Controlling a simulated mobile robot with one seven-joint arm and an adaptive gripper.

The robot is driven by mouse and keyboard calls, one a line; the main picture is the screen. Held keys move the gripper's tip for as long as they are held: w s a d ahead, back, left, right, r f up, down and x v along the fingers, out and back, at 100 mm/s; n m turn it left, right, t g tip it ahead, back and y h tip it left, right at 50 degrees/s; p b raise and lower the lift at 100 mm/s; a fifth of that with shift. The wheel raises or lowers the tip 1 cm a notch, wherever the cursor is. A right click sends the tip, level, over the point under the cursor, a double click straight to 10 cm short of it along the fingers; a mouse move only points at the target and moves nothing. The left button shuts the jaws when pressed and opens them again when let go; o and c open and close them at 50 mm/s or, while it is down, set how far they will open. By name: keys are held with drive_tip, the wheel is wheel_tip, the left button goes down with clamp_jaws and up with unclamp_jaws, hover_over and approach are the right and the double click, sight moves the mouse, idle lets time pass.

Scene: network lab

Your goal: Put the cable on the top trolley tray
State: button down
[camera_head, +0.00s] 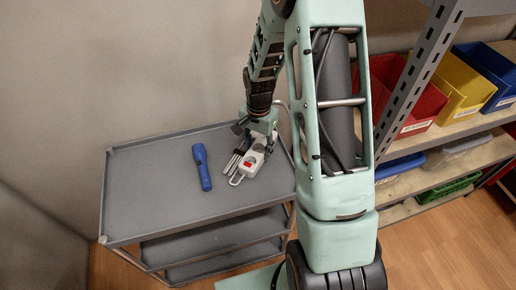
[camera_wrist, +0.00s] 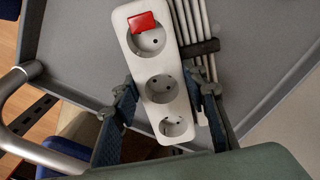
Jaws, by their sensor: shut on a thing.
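The cable is a white power strip (camera_head: 253,165) with several sockets, a red switch and its folded grey lead (camera_head: 234,162) alongside. It shows over the right part of the grey top trolley tray (camera_head: 150,193). My gripper (camera_head: 260,142) is above the strip, shut on it from its far end. In the wrist view the strip (camera_wrist: 158,63) lies between my two fingers (camera_wrist: 166,98), and the lead (camera_wrist: 196,25) runs beside it with a dark tie around it. I cannot tell whether the strip touches the tray or hangs just above it.
A blue flashlight (camera_head: 202,167) lies on the tray left of the strip. The tray's left part is clear. A lower trolley shelf (camera_head: 215,238) shows below. On the right stands a rack with a red bin (camera_head: 425,104), a yellow bin (camera_head: 462,88) and other bins.

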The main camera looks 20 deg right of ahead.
sight(258, 150)
drive_tip(key=shift+f, duration=0.15)
drive_tip(key=c, duration=1.2)
unclamp_jaws()
drive_tip(key=shift+r, duration=0.2)
wheel_tip(258, 150, up, 12)
drive_tip(key=shift+s, duration=0.1)
